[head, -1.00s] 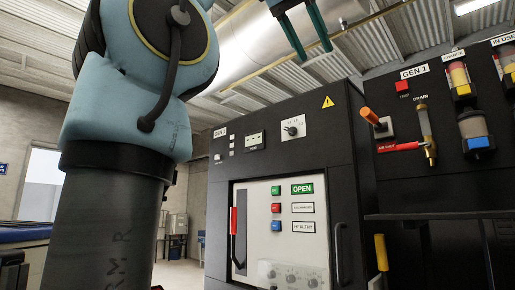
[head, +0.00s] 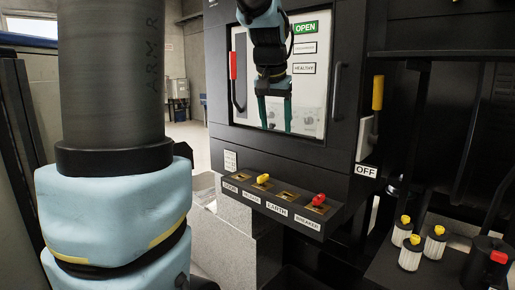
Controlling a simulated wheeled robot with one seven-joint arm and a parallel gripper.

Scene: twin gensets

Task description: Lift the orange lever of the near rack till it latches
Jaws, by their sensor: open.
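No clearly orange lever shows in the head view now. A lever with a yellow handle (head: 377,92) stands upright on the right side of the dark cabinet, above a white OFF label (head: 366,171). A red-handled lever (head: 233,66) stands at the left edge of the cabinet's pale door (head: 310,100). My gripper (head: 275,127) points down in front of that door, its two teal fingers apart and nothing between them. It is left of the yellow handle and clear of it in the picture. Its depth from the door is hard to tell.
A sloped ledge (head: 232,196) with labelled slots juts out below the door, with a yellow knob (head: 263,178) and a red knob (head: 319,199). White canisters with yellow tops (head: 410,250) and a red-capped black part (head: 498,257) sit lower right. A dark shelf (head: 440,54) crosses the upper right.

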